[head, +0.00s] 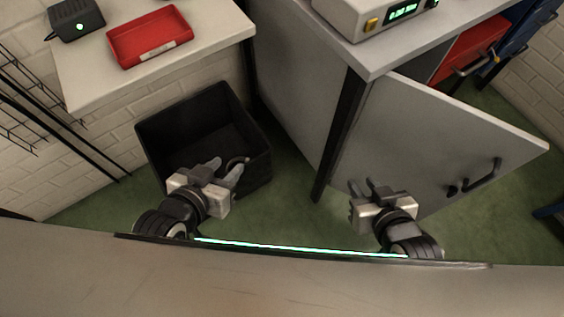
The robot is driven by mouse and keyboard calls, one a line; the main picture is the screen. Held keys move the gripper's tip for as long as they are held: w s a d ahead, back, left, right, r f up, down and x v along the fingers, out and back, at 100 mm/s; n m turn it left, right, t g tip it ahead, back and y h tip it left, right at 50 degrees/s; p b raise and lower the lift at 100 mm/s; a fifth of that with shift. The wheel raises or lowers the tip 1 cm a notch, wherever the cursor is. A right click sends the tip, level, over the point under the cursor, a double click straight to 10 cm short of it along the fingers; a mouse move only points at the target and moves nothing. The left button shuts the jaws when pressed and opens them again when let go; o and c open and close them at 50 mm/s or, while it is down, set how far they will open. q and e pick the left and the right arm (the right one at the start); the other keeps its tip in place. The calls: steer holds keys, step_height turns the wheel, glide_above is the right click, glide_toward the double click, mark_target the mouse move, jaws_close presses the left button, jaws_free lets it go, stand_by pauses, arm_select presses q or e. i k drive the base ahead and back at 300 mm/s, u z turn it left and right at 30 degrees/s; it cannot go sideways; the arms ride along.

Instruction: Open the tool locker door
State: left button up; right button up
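The grey locker door (425,140) is on the right, below the bench top. It stands swung out at an angle, with its free edge toward the right. A dark bar handle (485,175) and a small dark knob or lock (453,190) sit near that edge. My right gripper (363,186) is in front of the door's lower left part, well left of the handle. It looks open and empty. My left gripper (224,166) is over the front of the black bin, with its fingers apart and nothing visible between them. The locker's inside is mostly hidden.
A black bin (160,138) stands on the green floor, with a dark looped item by my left gripper. A red tray (150,38) lies on the left bench. A device with a green display (375,15) stands on the right bench (390,62). Red drawers (468,52) are behind the door.

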mark_target(409, 135)
steer(key=z, duration=0.8)
steer(key=k, duration=0.3)
steer(key=u, duration=0.1)
